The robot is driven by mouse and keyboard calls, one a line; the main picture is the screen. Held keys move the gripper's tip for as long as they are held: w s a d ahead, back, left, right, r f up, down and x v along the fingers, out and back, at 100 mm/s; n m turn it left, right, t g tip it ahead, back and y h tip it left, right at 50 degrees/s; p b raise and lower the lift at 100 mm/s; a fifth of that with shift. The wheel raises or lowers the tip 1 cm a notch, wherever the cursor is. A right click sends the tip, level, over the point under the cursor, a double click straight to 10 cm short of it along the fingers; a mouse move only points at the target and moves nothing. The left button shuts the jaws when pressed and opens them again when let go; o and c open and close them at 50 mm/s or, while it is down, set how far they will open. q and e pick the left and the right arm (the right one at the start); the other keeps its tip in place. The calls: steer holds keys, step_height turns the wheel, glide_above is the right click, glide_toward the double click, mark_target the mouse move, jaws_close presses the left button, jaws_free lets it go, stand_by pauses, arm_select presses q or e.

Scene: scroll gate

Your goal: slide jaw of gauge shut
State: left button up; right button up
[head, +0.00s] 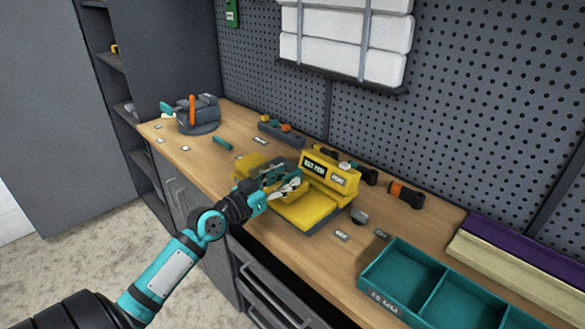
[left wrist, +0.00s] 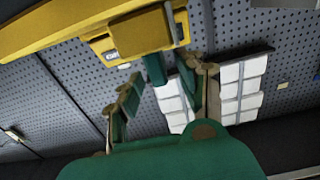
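The gauge is a yellow bench device (head: 342,178) on the workbench, with a black display, a white label and a low yellow bed towards the front. My left gripper (head: 288,187) is at the gauge's left side, over the bed, and covers part of it. In the left wrist view the yellow body (left wrist: 70,30) fills the top, with a darker yellow block (left wrist: 142,33) and a teal bar (left wrist: 155,68) below. The fingers (left wrist: 165,95) stand apart; the bar shows between them, contact unclear. I cannot tell which part is the sliding jaw. My right gripper is not in view.
A teal divided tray (head: 400,270) stands to the right of the gauge, near the front edge. A grey tool with an orange handle (head: 193,110) stands at the far left. Black-and-orange cylinders (head: 405,194) lie behind. The pegboard (head: 460,100) closes the back.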

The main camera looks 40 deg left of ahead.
mark_target(301, 169)
arm_select(q)
steer(key=shift+w+d, duration=0.2)
steer(key=shift+w, duration=1.3)
jaws_close()
